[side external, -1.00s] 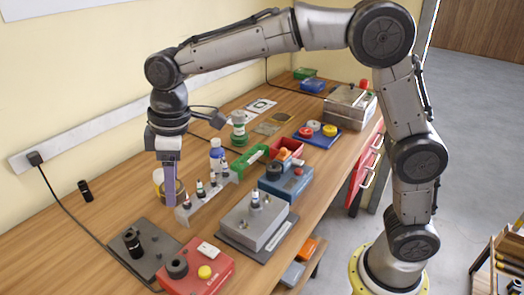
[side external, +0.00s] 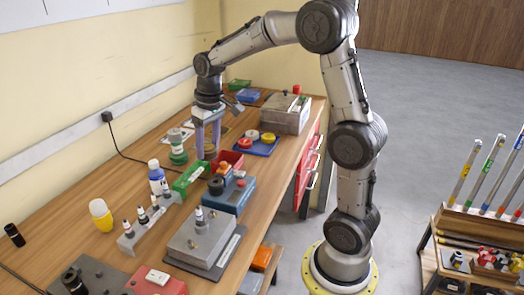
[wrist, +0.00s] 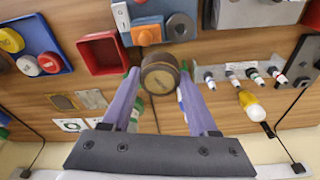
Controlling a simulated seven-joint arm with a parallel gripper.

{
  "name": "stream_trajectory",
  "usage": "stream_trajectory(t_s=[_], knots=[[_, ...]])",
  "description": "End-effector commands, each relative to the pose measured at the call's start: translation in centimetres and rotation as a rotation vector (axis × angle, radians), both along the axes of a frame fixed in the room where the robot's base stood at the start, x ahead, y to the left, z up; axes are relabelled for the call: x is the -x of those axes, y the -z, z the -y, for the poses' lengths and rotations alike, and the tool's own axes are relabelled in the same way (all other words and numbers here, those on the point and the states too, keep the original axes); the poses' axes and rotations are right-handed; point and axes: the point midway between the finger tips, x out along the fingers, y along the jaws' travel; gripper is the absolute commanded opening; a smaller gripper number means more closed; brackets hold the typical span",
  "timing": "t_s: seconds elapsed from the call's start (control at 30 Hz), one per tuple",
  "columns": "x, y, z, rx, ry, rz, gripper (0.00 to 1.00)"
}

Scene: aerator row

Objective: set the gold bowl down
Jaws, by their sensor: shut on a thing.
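The gold bowl (wrist: 160,72) is a small, round, dark gold-brown piece between my two lilac fingers in the wrist view. My gripper (side external: 208,154) points straight down and is shut on it. In the side external view the bowl (side external: 210,149) is mostly covered by the fingers, over the wooden bench between the green-capped bottle and the red tray. I cannot tell whether its underside touches the bench.
A red tray (side external: 228,160) stands close on the right, a green-and-white bottle (side external: 177,148) on the left. A green holder (side external: 191,178) and white-blue bottle (side external: 157,177) are in front. A blue tray (side external: 257,146) with round pieces lies behind right. Bare bench (side external: 135,160) shows left.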

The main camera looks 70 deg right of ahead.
Motion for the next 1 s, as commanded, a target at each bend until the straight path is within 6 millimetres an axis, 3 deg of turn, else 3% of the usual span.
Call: stream_trajectory(t_s=[0.03,0.1,0.3,0.43,0.6,0.77,1.0], knots=[[1.2,0.0,2.4,0.001,0.072,0.001,0.04],[2.9,0.1,5.1,0.0,0.156,-0.002,0.04],[8.2,0.2,11.7,0.001,0.373,-0.004,0.04],[11.2,0.0,14.5,0.004,0.478,-0.002,0.04],[13.4,-0.2,16.6,0.007,0.555,0.003,0.04],[13.2,0.3,17.9,0.006,0.575,0.001,0.04],[10.0,2.5,21.7,0.006,0.573,0.001,0.04]])
